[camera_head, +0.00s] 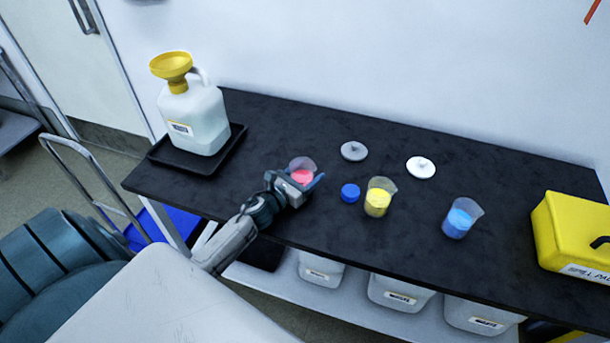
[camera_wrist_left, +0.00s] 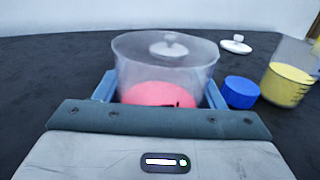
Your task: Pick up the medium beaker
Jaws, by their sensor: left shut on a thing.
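A clear beaker with pink-red liquid (camera_head: 302,165) is between the fingers of my left gripper (camera_head: 297,180), near the front of the black bench. In the left wrist view the same beaker (camera_wrist_left: 165,65) stands upright, with a blue finger closed on each side of it. I cannot tell whether its base touches the bench. A beaker with yellow liquid (camera_head: 379,198) and a beaker with blue liquid (camera_head: 460,219) stand to the right. Which one counts as medium is not clear from size. My right gripper is out of view.
A blue cap (camera_head: 350,193) lies just right of the held beaker. A grey lid (camera_head: 354,151) and a white lid (camera_head: 420,167) lie behind. A jug with a yellow funnel (camera_head: 195,120) stands left; a yellow case (camera_head: 570,235) stands right. The bench's middle back is clear.

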